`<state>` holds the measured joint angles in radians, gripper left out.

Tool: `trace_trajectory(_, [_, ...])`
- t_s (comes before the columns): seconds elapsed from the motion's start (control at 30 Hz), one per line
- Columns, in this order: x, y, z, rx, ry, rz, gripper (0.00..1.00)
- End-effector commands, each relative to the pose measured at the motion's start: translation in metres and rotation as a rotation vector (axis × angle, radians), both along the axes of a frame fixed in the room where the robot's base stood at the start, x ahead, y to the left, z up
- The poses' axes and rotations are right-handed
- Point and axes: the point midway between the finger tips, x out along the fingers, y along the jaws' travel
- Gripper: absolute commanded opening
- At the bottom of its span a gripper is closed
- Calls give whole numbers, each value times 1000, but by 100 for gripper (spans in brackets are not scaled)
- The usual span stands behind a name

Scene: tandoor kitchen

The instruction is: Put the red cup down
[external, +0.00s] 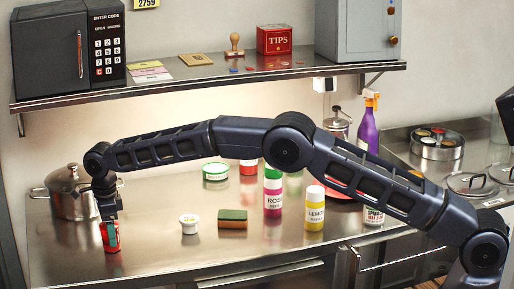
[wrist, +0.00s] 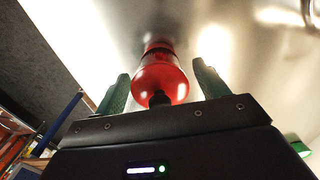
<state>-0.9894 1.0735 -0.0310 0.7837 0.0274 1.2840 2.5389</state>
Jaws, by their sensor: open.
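The red cup (external: 111,248) is at the left front of the steel counter and appears to stand on it, upright. My gripper (external: 109,232) points down over it, with the fingers beside it. In the wrist view the red cup (wrist: 160,78) is a rounded, shiny red body with a dark part at its near end. The green fingers of my gripper (wrist: 161,70) stand on either side of it, open, with a visible gap on the right. Whether the left finger touches it I cannot tell.
A steel pot (external: 66,197) stands close behind my gripper. To the right are a small white tub (external: 189,224), a sponge (external: 233,219), a pink bottle (external: 273,196) and a yellow bottle (external: 314,213). The counter (external: 150,250) between the cup and the tub is clear.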

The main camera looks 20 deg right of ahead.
Motion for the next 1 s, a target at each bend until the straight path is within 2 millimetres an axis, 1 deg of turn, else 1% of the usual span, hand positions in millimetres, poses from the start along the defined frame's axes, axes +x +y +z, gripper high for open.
trace_trajectory(0.17, [0,0,26,3,-2,0,73])
trace_trajectory(0.4, [0,0,72,2,-1,0,73])
trace_trajectory(0.6, [0,0,103,2,-2,0,73])
trace_trajectory(0.8, [0,0,117,1,-1,0,73])
trace_trajectory(1.0, [0,0,119,0,0,0,73])
